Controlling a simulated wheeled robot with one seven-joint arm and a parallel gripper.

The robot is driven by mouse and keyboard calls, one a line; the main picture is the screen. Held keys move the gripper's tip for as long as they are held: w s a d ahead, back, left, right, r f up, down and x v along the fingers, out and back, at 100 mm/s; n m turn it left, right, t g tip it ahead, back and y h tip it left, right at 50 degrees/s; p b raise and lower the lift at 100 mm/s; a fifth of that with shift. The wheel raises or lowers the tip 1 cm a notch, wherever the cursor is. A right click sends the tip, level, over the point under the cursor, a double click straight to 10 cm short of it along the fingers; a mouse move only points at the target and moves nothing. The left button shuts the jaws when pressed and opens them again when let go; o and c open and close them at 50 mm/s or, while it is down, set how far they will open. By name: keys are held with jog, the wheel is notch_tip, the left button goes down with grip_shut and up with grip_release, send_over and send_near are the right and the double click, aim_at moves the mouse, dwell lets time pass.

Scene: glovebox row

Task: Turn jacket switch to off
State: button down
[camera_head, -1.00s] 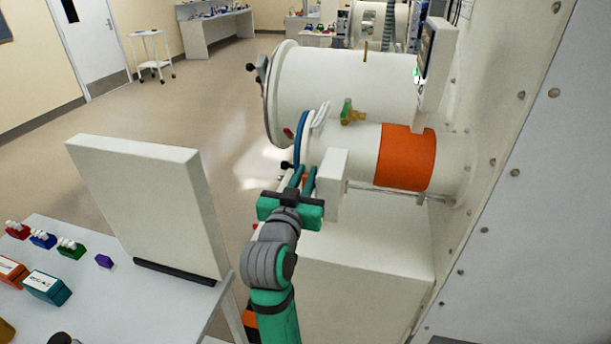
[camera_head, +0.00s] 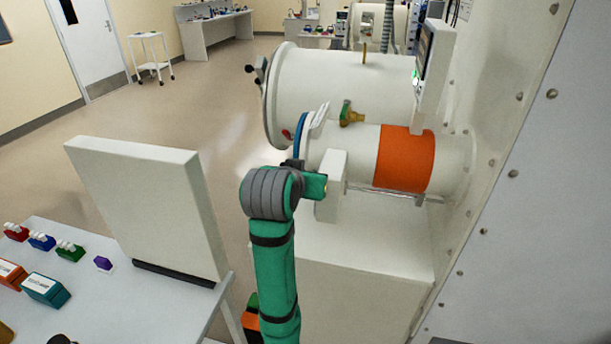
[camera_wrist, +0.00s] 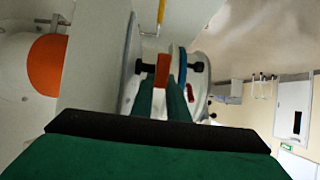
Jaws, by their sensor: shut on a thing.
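In the wrist view, the two green fingers of my gripper (camera_wrist: 162,84) are on either side of a small orange-red handle (camera_wrist: 162,68), which appears to be the jacket switch. The gripper is shut on it. A white box (camera_wrist: 96,55) stands just left of the fingers there; in the head view the box (camera_head: 331,186) is beside the small white cylinder with the orange jacket band (camera_head: 405,160). In the head view my wrist hides the fingertips and the handle; any markings on the switch cannot be read.
The large white cylinder (camera_head: 340,85) with a brass valve (camera_head: 350,115) lies behind. A display panel (camera_head: 432,65) is at the right, near the riveted wall (camera_head: 530,200). A table with a white upright panel (camera_head: 150,200) stands left.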

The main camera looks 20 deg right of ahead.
jog(key=shift+f, duration=0.1)
dwell(0.4)
jog(key=c, duration=2)
grip_release()
jog(key=v, duration=1)
jog(key=shift+s+a+r, duration=0.15)
jog(key=shift+a+r, duration=0.05)
jog(key=shift+r, duration=0.2)
